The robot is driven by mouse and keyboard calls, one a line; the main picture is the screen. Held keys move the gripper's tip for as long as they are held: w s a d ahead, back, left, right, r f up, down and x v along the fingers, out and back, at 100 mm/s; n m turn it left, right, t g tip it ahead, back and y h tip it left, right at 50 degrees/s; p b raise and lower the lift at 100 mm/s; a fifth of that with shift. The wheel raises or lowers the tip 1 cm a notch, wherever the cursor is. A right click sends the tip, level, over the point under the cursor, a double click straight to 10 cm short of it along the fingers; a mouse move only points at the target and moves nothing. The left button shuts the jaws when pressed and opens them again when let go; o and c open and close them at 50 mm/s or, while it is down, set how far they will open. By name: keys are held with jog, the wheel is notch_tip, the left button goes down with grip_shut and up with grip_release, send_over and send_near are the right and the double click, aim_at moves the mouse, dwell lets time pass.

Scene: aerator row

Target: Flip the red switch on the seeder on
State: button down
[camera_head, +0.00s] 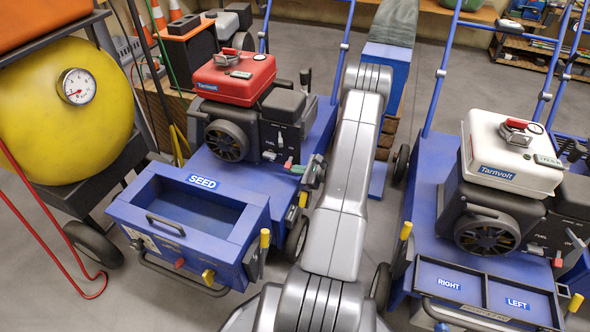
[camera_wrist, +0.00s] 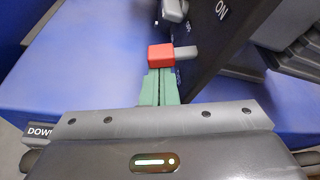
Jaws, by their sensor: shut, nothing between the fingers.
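The seeder (camera_head: 205,222) is the blue machine on the left, with a SEED hopper in front and a red-tanked engine. Its red switch (camera_head: 288,162) sticks out low on the engine's right side. In the wrist view the red switch (camera_wrist: 160,57) is a small red block beside a grey stub. My gripper (camera_head: 304,171) is at the engine's right side, close to the switch. Its green fingers (camera_wrist: 160,88) are shut together and empty, with tips right at the red block's near side. I cannot tell whether they touch it.
ON lettering (camera_wrist: 222,9) shows on the dark engine panel, and a grey knob (camera_wrist: 175,10) sits beyond the switch. A second machine with a white tank (camera_head: 510,150) stands at right. A yellow tank (camera_head: 62,110) is at left. Grey floor lies between the machines.

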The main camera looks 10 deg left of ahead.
jog(key=m, duration=0.1)
jog(key=r+m+g+p, duration=0.1)
jog(key=shift+s+a+r+m+p, duration=0.1)
jog(key=shift+s+r+m+p, duration=0.1)
jog(key=shift+s+m+p, duration=0.1)
jog(key=shift+s+r+m+g+p, duration=0.1)
jog(key=shift+r+m+g+p, duration=0.15)
jog(key=shift+m+g, duration=0.25)
jog(key=shift+s+r+m+g+p, duration=0.1)
jog(key=shift+m+g+p, duration=0.15)
jog(key=shift+m, duration=0.35)
jog(key=shift+r+p, duration=0.3)
jog(key=shift+r, duration=0.55)
jog(key=shift+w, duration=0.1)
jog(key=f+p+v, duration=0.1)
jog(key=p+v, duration=0.2)
jog(key=v, duration=1)
jog(key=shift+d+r, duration=0.2)
jog(key=shift+d, duration=0.3)
